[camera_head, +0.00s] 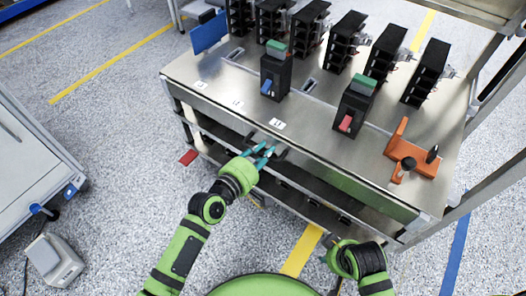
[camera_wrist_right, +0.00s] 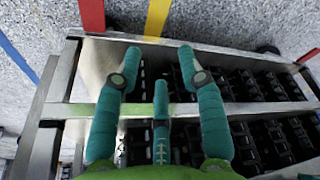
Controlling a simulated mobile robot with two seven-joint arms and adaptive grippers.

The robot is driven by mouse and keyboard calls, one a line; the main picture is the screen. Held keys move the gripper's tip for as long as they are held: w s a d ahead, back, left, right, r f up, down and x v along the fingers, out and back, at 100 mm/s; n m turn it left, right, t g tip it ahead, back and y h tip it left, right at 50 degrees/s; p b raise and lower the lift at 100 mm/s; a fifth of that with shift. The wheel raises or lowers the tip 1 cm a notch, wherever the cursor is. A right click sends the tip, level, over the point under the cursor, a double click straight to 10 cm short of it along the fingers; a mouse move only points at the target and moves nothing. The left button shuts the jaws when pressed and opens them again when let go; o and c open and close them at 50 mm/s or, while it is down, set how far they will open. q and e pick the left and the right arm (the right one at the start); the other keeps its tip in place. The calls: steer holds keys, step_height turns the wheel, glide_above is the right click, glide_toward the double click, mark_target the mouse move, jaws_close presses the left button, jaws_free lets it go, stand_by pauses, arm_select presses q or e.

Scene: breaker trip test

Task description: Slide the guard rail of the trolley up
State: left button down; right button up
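The steel trolley (camera_head: 225,80) stands in front of me, with black breakers on top and shelves below. A dark rail (camera_head: 318,178) runs along its front below the top edge; I cannot tell for sure that it is the guard rail. My left gripper (camera_head: 269,148) is at the front edge, its teal fingertips by small black parts there; whether it grips anything is unclear.
An orange fixture (camera_head: 412,150) and two breakers with green tops, one with a blue lever (camera_head: 267,87) and one with a red lever (camera_head: 346,123), are on top. A grey cart (camera_head: 30,150) stands at the left. A post frame borders the right.

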mark_target(263, 137)
arm_select(q)
steer(key=shift+r, duration=0.1)
arm_select(e)
steer(key=shift+r, duration=0.1)
arm_select(q)
step_height(263, 137, up, 4)
steer(key=p, duration=0.4)
steer(key=shift+w+r+p, duration=0.1)
steer(key=shift+p, duration=0.3)
steer(key=shift+r+p, duration=0.65)
steer(key=shift+p, duration=0.1)
steer(key=shift+r+p, duration=0.4)
steer(key=shift+p, duration=0.15)
arm_select(e)
step_height(263, 137, down, 12)
steer(key=s, duration=0.1)
steer(key=shift+s+d+t, duration=0.4)
arm_select(q)
steer(key=c, duration=1.1)
jaws_free()
steer(key=shift+r, duration=0.1)
arm_select(e)
steer(key=shift+r, duration=0.1)
